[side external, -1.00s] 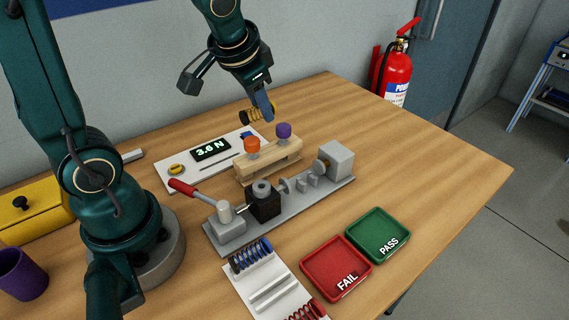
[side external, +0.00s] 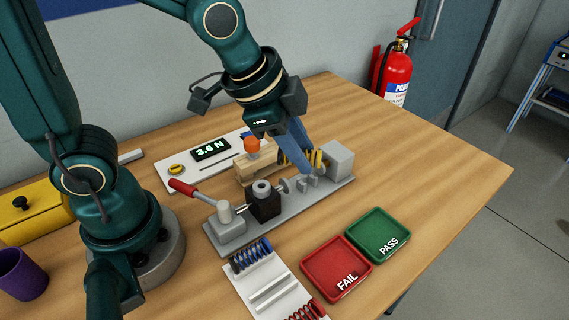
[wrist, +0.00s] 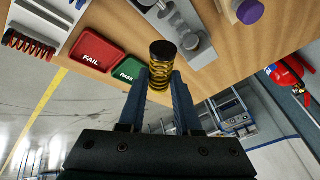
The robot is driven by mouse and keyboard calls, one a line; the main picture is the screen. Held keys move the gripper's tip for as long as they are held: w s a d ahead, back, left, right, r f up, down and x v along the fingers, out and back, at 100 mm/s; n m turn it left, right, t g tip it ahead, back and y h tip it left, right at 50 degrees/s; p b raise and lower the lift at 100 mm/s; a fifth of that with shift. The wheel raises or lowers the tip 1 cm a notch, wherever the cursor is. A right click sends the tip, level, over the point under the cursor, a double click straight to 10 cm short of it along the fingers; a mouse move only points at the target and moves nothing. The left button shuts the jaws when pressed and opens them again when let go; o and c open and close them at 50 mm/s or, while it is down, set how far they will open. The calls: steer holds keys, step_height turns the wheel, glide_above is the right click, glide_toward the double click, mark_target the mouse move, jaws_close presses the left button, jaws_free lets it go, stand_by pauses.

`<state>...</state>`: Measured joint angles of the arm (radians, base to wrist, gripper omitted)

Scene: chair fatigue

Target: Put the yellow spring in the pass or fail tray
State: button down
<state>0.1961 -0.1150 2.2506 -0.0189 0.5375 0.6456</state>
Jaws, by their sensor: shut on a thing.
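The yellow spring (wrist: 160,73) with dark end caps is between the fingertips of my gripper (wrist: 160,88), which is shut on it. In the side external view the spring (side external: 318,158) is partly hidden by the blue-grey fingers of my gripper (side external: 302,160), in the air around the right part of the grey test rig. The red FAIL tray (side external: 336,268) and the green PASS tray (side external: 378,235) lie side by side on the table, in front of the rig. Both trays look empty. In the wrist view the FAIL tray (wrist: 97,48) and the PASS tray (wrist: 131,72) show left of the spring.
The grey test rig (side external: 222,235) has a red-handled lever. A wooden block (side external: 250,170) with an orange knob stands behind it. A white rack (side external: 262,284) holds a blue and a red spring. A display (side external: 210,150) reads 3.6 N. The table right of the trays is clear.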

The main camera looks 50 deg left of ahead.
glide_above(343, 268)
steer(key=s, duration=0.2)
steer(key=f, duration=0.6)
steer(key=shift+w+a+f, duration=0.2)
steer(key=shift+a+f, duration=0.2)
steer(key=shift+d+f, duration=0.1)
steer(key=shift+f, duration=2)
steer(key=shift+f, duration=0.6)
steer(key=c, duration=0.6)
jaws_free()
steer(key=shift+r, duration=0.1)
